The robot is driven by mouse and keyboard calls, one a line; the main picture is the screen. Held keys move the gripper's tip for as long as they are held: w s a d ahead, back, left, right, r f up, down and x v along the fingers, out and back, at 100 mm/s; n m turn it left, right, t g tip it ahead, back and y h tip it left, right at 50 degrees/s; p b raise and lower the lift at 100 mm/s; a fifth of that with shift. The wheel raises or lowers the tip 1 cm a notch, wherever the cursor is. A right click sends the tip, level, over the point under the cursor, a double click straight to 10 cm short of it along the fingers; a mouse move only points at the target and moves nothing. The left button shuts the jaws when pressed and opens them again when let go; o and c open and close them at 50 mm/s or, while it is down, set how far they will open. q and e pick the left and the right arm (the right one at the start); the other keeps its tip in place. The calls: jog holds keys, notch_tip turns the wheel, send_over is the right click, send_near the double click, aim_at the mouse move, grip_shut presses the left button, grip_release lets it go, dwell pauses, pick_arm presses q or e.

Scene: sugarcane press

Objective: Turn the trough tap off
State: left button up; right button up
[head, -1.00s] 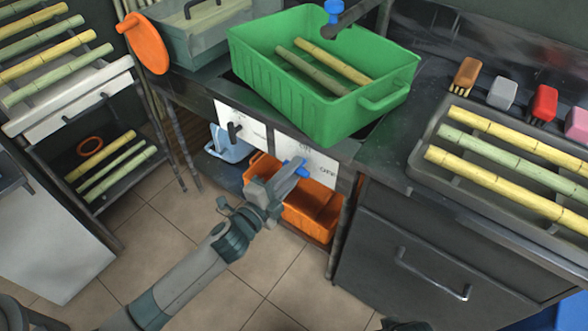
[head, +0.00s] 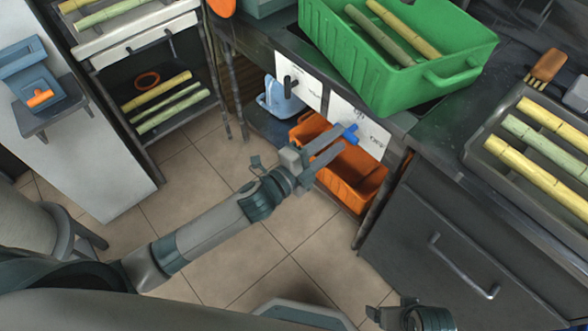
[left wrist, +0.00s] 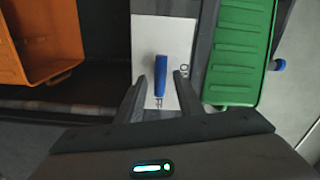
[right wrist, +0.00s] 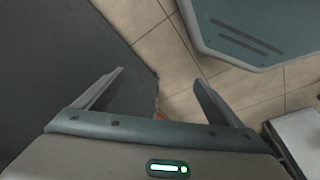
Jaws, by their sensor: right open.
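The tap's blue handle (head: 350,132) sits on a white panel (head: 366,120) on the counter front, below the green crate. The panel carries lettering, too small to read surely. My left gripper (head: 340,157) is open in front of the panel. In the left wrist view the blue handle (left wrist: 160,78) lies between the lines of the two open fingers (left wrist: 158,92), with a gap on each side; I cannot tell whether the tips reach it in depth. My right gripper (right wrist: 158,80) is open and empty above the floor, far from the tap; it shows partly at the head view's bottom edge.
A green crate (head: 400,90) with cane sticks stands on the counter above. An orange bin (head: 352,178) sits below the panel. A second white panel with a black handle (head: 288,86) is to the left. The tiled floor (head: 215,165) is open before the counter.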

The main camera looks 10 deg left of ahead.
pick_arm(q)
jog(key=v, duration=1.4)
jog(key=shift+b, duration=0.45)
pick_arm(e)
jog(key=v, duration=0.3)
jog(key=shift+s+f, duration=0.1)
jog(key=shift+s, duration=0.1)
jog(key=shift+w, duration=0.25)
